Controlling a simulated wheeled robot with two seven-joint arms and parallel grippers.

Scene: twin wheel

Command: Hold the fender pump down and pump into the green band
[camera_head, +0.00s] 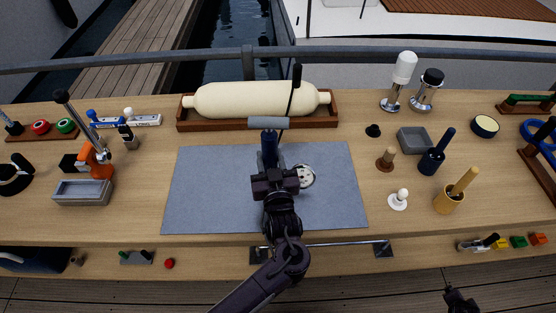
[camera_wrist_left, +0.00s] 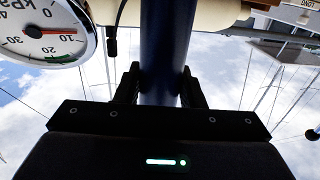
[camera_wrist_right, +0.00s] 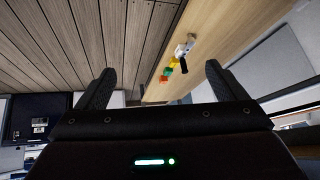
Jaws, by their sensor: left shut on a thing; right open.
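The pump has a dark blue barrel (camera_head: 269,150) and a grey crossbar handle (camera_head: 268,123). It stands on the grey mat (camera_head: 205,190). My left gripper (camera_head: 270,172) is shut around the barrel, which also fills the middle of the left wrist view (camera_wrist_left: 161,50). The gauge (camera_head: 305,176) is right of the gripper. The cream fender (camera_head: 255,98) lies behind. My right gripper (camera_head: 460,298) is open and empty, low at the right.
The fender rests in a wooden cradle (camera_head: 330,119). A black hose (camera_head: 293,95) rises near the handle. An orange-and-grey stand (camera_head: 98,160) is at left; a blue cup (camera_head: 431,163) and yellow cup (camera_head: 447,203) are at right.

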